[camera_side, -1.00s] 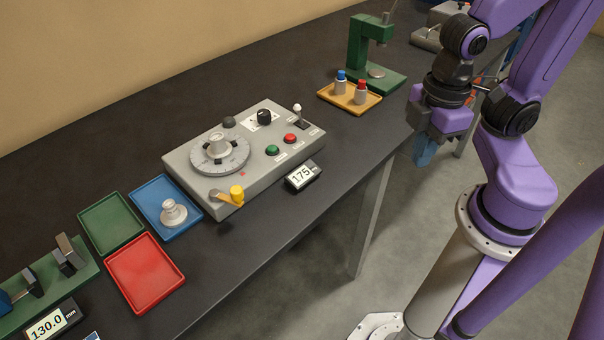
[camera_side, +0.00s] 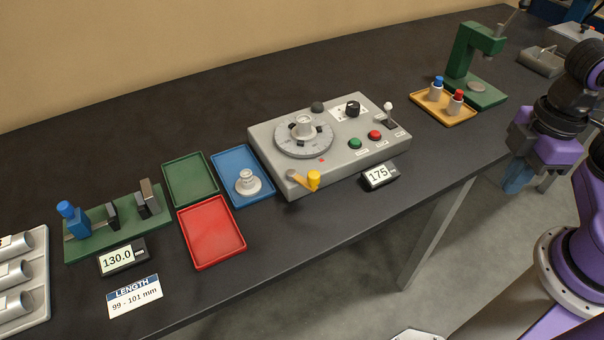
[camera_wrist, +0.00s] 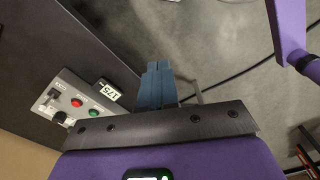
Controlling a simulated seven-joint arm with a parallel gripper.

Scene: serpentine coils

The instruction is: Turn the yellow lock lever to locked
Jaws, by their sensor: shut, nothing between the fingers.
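The yellow lock lever (camera_side: 313,180) sits at the front left corner of the grey control box (camera_side: 345,165), below the round dial (camera_side: 304,139). A small red mark shows on the box between dial and lever. My gripper (camera_side: 517,183) hangs past the front edge of the table, well to the right of the lever and apart from the box. In the wrist view its blue fingers (camera_wrist: 157,84) are together and empty, over the floor. The lever is out of the wrist view, where only the button end of the box (camera_wrist: 75,105) shows.
A display reading 175 (camera_side: 380,177) stands before the box. Green and red buttons, a black knob and a white-tipped toggle (camera_side: 388,108) are on its right. Red (camera_side: 211,231), blue and green trays lie left. A yellow tray with two bottles (camera_side: 443,110) and a green press stand right.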

